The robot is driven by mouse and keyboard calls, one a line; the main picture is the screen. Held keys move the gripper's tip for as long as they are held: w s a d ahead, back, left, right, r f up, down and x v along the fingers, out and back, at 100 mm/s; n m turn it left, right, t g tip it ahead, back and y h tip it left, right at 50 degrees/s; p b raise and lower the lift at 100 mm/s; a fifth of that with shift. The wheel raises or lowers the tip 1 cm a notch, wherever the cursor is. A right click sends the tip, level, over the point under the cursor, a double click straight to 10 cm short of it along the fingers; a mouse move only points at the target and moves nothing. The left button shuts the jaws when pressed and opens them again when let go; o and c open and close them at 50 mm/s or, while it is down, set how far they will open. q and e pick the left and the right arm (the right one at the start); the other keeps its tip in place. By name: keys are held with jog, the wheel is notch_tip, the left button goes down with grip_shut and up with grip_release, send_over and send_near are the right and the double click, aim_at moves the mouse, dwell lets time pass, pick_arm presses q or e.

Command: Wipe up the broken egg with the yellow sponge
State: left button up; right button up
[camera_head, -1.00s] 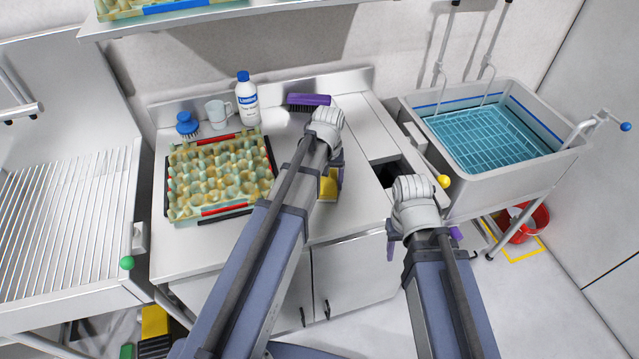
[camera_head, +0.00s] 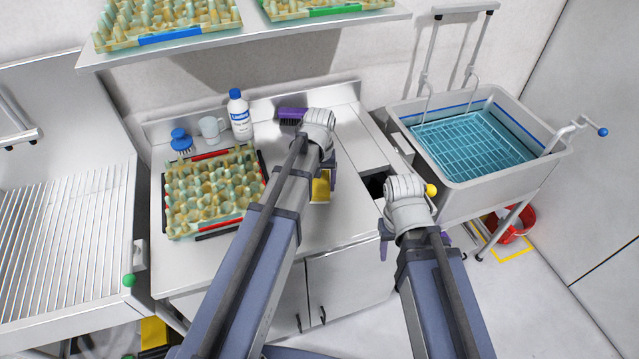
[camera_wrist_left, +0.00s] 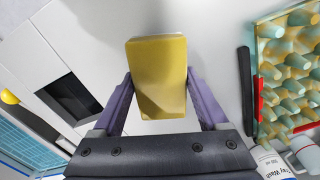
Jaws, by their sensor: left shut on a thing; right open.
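The yellow sponge (camera_wrist_left: 158,75) is between the purple fingers of my left gripper (camera_wrist_left: 160,95) in the left wrist view, and the fingers are shut on it. In the head view, part of the sponge (camera_head: 321,187) shows beside my left wrist, above or on the counter; I cannot tell if it touches the surface. My right gripper (camera_head: 412,240) is by the counter's right front edge, open, with its fingers mostly hidden by the wrist. I see no broken egg in either view; my left arm covers part of the counter.
An egg tray (camera_head: 170,235) lies on the counter's left. Behind it stand a blue brush (camera_head: 181,141), a mug (camera_head: 212,129), a white bottle (camera_head: 240,118) and a purple brush (camera_head: 292,114). A dark opening (camera_head: 375,186) is at right, beside a basin (camera_head: 500,170) of blue water.

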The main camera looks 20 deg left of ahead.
pick_arm(q)
jog(key=shift+r, duration=0.45)
pick_arm(e)
jog(key=shift+r, duration=0.45)
pick_arm(q)
notch_tip(320, 180, up, 3)
jog(key=p, duration=0.3)
jog(key=shift+r, duration=0.1)
pick_arm(e)
notch_tip(320, 180, up, 3)
jog(key=shift+r, duration=0.1)
